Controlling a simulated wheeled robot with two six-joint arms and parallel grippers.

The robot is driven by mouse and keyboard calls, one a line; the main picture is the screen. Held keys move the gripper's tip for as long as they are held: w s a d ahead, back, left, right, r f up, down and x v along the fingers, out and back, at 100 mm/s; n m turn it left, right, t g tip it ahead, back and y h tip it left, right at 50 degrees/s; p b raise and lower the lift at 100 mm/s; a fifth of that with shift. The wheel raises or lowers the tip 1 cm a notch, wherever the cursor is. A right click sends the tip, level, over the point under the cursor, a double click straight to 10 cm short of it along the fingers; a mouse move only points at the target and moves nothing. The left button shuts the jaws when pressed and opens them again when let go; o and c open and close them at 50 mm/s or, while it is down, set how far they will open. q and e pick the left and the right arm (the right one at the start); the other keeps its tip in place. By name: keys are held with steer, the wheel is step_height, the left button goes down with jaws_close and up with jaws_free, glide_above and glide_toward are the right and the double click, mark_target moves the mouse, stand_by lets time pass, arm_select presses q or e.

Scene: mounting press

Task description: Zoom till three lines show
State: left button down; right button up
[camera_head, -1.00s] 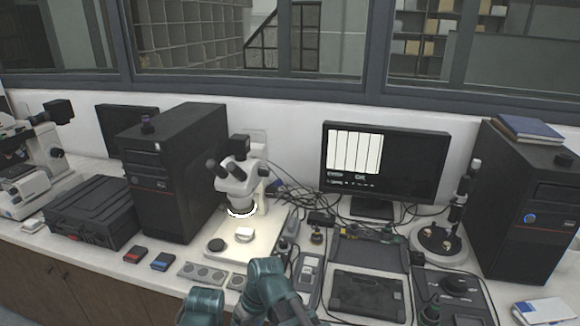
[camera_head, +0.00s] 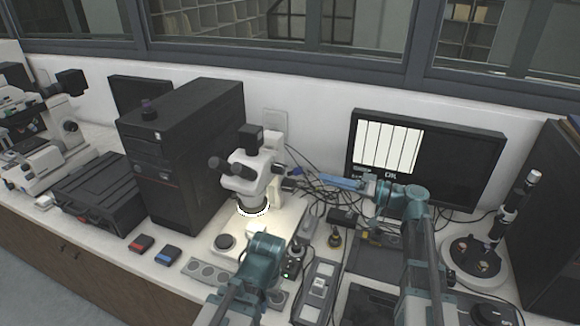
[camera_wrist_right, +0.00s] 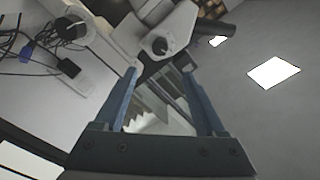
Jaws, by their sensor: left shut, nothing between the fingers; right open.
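The stereo microscope (camera_head: 248,175) has a white head, dark eyepieces and a lit ring over a bright stage. The monitor (camera_head: 430,160) shows a white panel crossed by several dark vertical lines, with small text under it. My right gripper (camera_head: 326,178) is open, its blue fingers pointing left at the microscope's right side, apart from it. In the right wrist view, the open fingers (camera_wrist_right: 160,73) have a round dark-ringed knob (camera_wrist_right: 160,45) on the white microscope body beyond their tips. My left gripper (camera_head: 262,238) is low before the stage, shut and empty, its fingers mostly hidden by the wrist.
A black computer tower (camera_head: 180,160) stands left of the microscope. Dark cables (camera_head: 315,190) lie on the bench behind my right gripper. A round-based stand (camera_head: 475,258) is at right. Red (camera_head: 141,243) and blue (camera_head: 168,255) boxes lie at front left.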

mark_target(284, 169)
steer(key=x, duration=1.3)
steer(key=shift+w+a, duration=0.15)
steer(key=shift+a, duration=0.25)
jaws_close()
